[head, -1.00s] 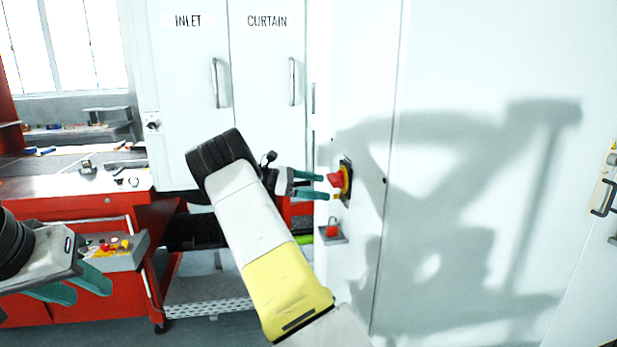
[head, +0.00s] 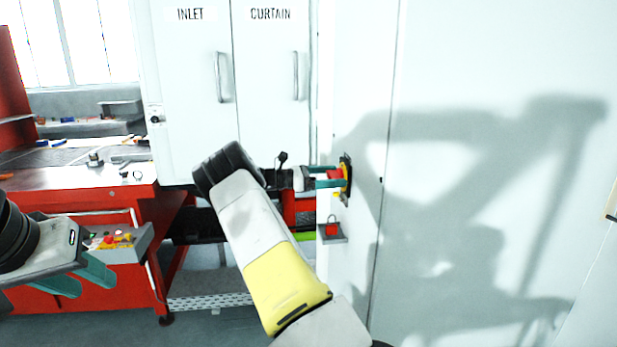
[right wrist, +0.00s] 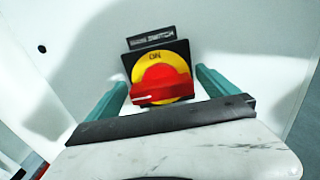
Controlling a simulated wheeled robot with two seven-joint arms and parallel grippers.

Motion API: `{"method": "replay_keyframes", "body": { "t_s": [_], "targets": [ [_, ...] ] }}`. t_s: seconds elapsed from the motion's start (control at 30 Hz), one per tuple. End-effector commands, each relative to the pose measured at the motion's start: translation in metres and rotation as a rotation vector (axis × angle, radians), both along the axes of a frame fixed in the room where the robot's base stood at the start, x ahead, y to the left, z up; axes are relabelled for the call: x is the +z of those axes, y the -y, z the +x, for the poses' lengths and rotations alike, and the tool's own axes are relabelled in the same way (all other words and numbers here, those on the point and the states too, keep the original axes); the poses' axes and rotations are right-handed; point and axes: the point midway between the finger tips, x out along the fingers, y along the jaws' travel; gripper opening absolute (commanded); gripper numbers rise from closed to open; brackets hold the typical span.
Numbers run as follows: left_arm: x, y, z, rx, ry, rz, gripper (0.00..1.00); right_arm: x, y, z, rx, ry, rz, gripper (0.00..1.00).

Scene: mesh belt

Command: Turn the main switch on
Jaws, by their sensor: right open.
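The main switch (head: 346,180) is a red rotary knob on a yellow disc and black plate, fixed to the white cabinet wall. In the right wrist view the main switch (right wrist: 160,78) has a label plate above it and "ON" at the top of the disc. The red grip bar lies roughly crosswise, a little tilted. My right gripper (head: 328,177) is open, its teal fingers on either side of the knob. In the right wrist view the right gripper (right wrist: 160,92) has a finger at each side; contact cannot be told. My left gripper (head: 80,280) is open and empty at lower left.
A red padlock (head: 332,229) sits on a small grey shelf (head: 333,239) below the switch. Cabinet doors marked INLET (head: 190,60) and CURTAIN (head: 270,60) stand behind my right arm. A red workbench (head: 90,200) with a control box (head: 125,245) is at left.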

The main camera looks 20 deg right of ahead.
Motion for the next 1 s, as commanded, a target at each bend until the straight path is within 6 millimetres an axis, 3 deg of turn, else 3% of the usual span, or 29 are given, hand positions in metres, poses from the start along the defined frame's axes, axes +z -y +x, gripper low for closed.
{"method": "replay_keyframes", "body": {
  "t_s": [0.23, 0.53, 1.0],
  "targets": [
    [0.0, 0.0, 0.0, 0.0, 0.0, 0.0, 0.36, -0.0001, 0.0009, -0.0004, 0.0, 0.0, 0.0, 0.96],
    [0.0, 0.0, 0.0, 0.0, 0.0, 0.0, 0.36, -0.0003, 0.0008, -0.0003, 0.0, -0.001, 0.0, 0.37],
    [0.0, 0.0, 0.0, 0.0, 0.0, 0.0, 0.36, -0.0009, 0.0002, -0.001, 0.0, 0.114, -0.026, 0.36]
  ]
}}
